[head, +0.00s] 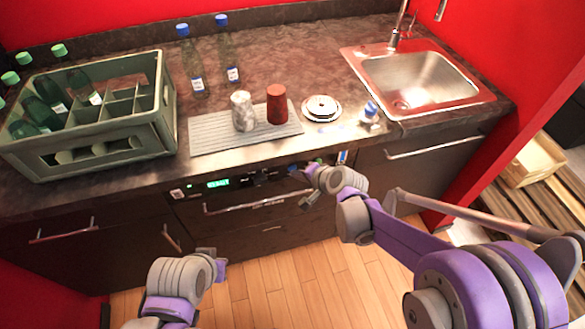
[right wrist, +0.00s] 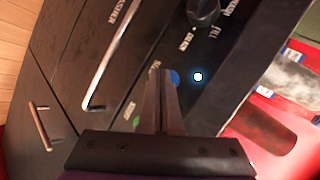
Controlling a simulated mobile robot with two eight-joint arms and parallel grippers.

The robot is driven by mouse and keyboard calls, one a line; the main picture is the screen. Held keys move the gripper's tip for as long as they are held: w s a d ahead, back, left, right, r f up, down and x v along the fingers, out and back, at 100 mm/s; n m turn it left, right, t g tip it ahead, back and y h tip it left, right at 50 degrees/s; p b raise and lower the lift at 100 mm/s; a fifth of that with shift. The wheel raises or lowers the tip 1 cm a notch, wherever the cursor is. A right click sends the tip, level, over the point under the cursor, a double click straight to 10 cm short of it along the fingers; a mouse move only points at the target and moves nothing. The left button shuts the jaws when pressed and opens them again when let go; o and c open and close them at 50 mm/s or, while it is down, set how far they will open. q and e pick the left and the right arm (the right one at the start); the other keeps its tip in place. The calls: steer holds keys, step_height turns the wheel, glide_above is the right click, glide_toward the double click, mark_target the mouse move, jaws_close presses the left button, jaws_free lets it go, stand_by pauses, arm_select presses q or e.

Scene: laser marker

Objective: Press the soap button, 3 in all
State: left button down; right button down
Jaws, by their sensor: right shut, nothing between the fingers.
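The soap button appears to be the blue button (right wrist: 174,77) on the dark washer panel (right wrist: 150,45) in the right wrist view. A short label beside it is partly hidden. My right gripper (right wrist: 166,85) is shut and empty, its fingertips over or just in front of the blue button and covering part of it. Whether they touch it I cannot tell. In the head view my right gripper (head: 308,172) is at the panel's right part, and the button is not clear there. My left arm (head: 185,280) is low at the front, its fingers not clearly visible.
A glowing light (right wrist: 198,77), a knob (right wrist: 204,12) and a green button (right wrist: 137,121) are near my right fingers. The washer handle (head: 258,203) runs below the panel. Above, the counter holds a bottle crate (head: 165,118), two cups and a sink (head: 480,92).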

steer(key=shift+w+a, duration=0.1)
steer(key=shift+w, duration=0.2)
steer(key=shift+s, duration=0.15)
stand_by(0.5)
steer(key=shift+s+d, duration=0.3)
steer(key=shift+s, duration=0.35)
steer(key=s, duration=0.1)
steer(key=s+d, duration=0.1)
steer(key=s, duration=0.2)
steer(key=shift+s+d, duration=0.25)
steer(key=shift+s, duration=0.1)
stand_by(2.3)
